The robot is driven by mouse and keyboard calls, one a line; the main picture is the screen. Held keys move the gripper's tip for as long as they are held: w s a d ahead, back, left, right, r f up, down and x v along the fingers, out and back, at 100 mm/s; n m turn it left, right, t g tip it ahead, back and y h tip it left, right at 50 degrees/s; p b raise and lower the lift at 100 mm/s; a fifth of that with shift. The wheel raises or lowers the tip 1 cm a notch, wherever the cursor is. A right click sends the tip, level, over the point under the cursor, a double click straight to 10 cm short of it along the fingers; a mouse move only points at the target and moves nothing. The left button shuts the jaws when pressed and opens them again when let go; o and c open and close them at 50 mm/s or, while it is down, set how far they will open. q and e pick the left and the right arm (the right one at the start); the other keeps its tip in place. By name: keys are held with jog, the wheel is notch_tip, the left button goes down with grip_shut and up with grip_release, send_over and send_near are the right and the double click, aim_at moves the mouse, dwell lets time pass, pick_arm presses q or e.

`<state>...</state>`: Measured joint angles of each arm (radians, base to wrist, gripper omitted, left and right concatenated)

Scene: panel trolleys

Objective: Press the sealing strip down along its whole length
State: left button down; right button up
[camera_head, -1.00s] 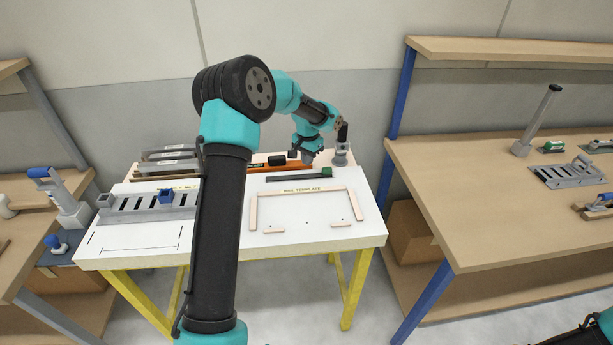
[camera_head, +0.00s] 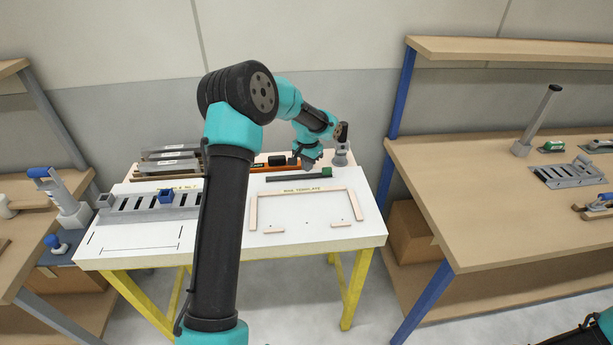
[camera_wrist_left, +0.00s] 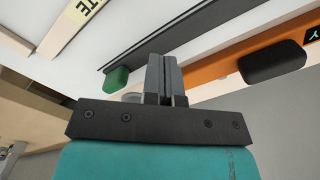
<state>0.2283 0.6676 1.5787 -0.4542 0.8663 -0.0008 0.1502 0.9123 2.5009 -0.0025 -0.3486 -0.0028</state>
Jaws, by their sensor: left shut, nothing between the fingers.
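The sealing strip appears to be the thin dark strip (camera_head: 292,177) with a green end block (camera_head: 327,172), lying along the back part of the white table (camera_head: 365,225). In the left wrist view the dark strip (camera_wrist_left: 190,28) runs diagonally, with its green block (camera_wrist_left: 117,79) left of my fingers. My left gripper (camera_head: 309,164) is shut and empty, just behind the strip near its green end. In the left wrist view its fingertips (camera_wrist_left: 163,58) overlap the strip's edge; I cannot tell whether they touch it. My right gripper is out of view.
An orange bar (camera_head: 240,171) with a black block (camera_head: 277,160) lies behind the strip. A grey tool (camera_head: 341,156) stands right of my gripper. A wooden template frame (camera_head: 300,190) lies in front. A slotted grey rack (camera_head: 150,205) sits left.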

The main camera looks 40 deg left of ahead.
aim_at(291, 177)
pick_arm(q)
jog(key=shift+f, duration=0.6)
jog(key=shift+f, duration=0.35)
jog(key=shift+f, duration=0.5)
dwell(0.8)
jog(key=shift+r, duration=1.55)
jog(key=shift+s+a+r, duration=0.8)
jog(key=shift+s+a, duration=0.2)
jog(key=shift+a, duration=0.15)
jog(key=shift+s+a+r, duration=0.75)
jog(key=shift+s+a, duration=0.25)
jog(key=shift+a, duration=0.1)
jog(key=shift+f, duration=2.25)
